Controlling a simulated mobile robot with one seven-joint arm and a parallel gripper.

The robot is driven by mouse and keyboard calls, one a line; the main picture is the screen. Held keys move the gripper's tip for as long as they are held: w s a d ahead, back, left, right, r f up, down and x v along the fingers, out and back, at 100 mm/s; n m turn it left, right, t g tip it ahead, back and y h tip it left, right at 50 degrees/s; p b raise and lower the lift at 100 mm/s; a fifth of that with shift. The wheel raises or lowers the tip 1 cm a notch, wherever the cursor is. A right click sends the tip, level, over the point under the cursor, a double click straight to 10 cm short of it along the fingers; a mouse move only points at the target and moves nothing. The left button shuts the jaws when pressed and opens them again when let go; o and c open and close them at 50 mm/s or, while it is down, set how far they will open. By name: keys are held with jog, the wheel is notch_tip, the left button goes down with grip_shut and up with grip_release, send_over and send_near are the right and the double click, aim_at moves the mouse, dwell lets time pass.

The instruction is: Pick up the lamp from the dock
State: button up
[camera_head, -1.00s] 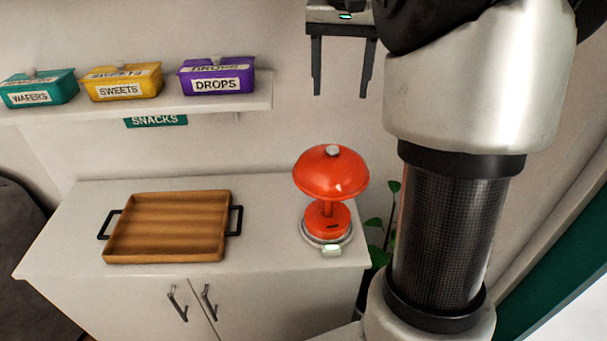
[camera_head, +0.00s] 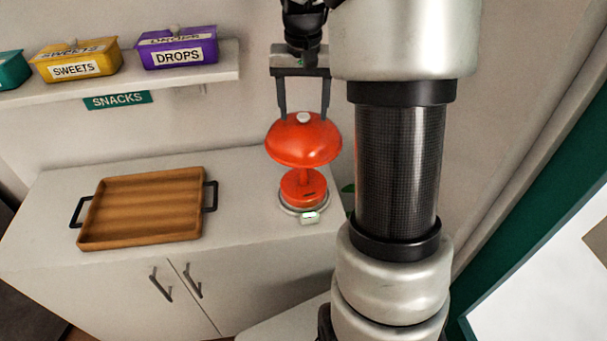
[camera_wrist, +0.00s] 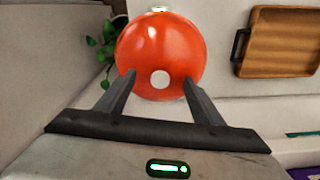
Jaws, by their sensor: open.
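The red lamp (camera_head: 303,143) has a domed shade with a pale knob on top and stands upright on a round silver dock (camera_head: 291,208) near the right end of the cabinet. My gripper (camera_head: 304,115) is open, pointing down, with its fingers at the top of the shade in the head view. In the wrist view, the red shade (camera_wrist: 160,45) lies ahead of the two spread fingertips (camera_wrist: 158,80), with the pale knob between them. Nothing is held. I cannot tell whether the fingers touch the shade.
A wooden tray (camera_head: 145,210) with black handles lies on the white cabinet top (camera_head: 245,190) left of the lamp. Above it, a wall shelf (camera_head: 215,73) holds the yellow sweets box (camera_head: 75,62) and purple drops box (camera_head: 177,48). A green plant (camera_wrist: 103,42) is beside the cabinet.

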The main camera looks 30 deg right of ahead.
jog(key=shift+f, duration=0.4)
jog(key=shift+c, duration=0.4)
jog(key=c, duration=1.4)
jog(key=shift+s, duration=0.1)
grip_shut()
jog(key=shift+f, duration=0.15)
